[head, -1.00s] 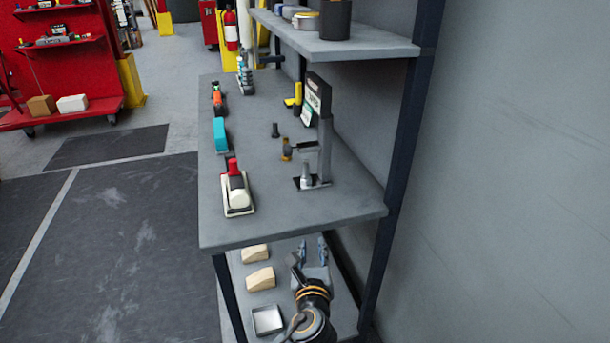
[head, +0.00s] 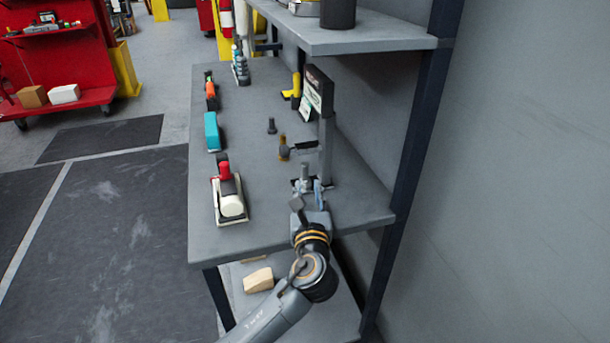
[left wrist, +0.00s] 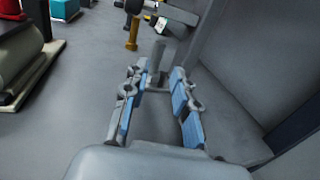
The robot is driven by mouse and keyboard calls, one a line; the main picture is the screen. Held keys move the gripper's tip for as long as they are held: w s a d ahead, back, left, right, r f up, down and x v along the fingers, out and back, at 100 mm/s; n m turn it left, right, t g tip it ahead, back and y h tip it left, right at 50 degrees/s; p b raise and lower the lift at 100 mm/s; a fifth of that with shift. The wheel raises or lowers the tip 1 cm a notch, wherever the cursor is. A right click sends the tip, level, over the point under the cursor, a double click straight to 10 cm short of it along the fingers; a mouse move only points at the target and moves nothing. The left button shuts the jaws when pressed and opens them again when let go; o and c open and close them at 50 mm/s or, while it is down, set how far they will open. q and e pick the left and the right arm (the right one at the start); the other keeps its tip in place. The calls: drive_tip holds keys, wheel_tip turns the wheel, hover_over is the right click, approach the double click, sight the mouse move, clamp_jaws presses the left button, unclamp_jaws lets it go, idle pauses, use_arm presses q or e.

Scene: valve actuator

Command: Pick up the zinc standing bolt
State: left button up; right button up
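The zinc standing bolt (head: 304,173) is light grey and stands upright on the grey shelf, beside the foot of an upright stand (head: 326,150). In the left wrist view the bolt (left wrist: 157,58) shows just ahead of and between my fingertips. My left gripper (head: 309,192) is over the front part of the shelf, close in front of the bolt. Its blue-padded fingers (left wrist: 156,88) are spread apart with nothing held. The fingers partly hide the bolt's lower end in the head view. My right gripper is not in view.
A dark bolt (head: 271,126) and a brass-coloured piece (head: 283,148) stand farther back on the shelf (head: 255,225). A red and cream tool (head: 229,198) lies to the left. An upper shelf (head: 350,42) overhangs the back, and a dark post (head: 413,130) stands right.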

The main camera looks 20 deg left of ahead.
sight(305, 172)
use_arm(q)
drive_tip(key=x, duration=0.2)
drive_tip(key=shift+w+a, duration=0.15)
drive_tip(key=shift+w, duration=0.2)
drive_tip(key=shift+w+a, duration=0.2)
drive_tip(key=shift+w, duration=0.3)
drive_tip(key=x, duration=0.4)
drive_tip(key=shift+w+a+f, duration=0.2)
drive_tip(key=shift+w+a, duration=0.05)
drive_tip(key=shift+w, duration=0.05)
drive_tip(key=shift+r, duration=0.1)
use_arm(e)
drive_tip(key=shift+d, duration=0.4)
use_arm(q)
clamp_jaws()
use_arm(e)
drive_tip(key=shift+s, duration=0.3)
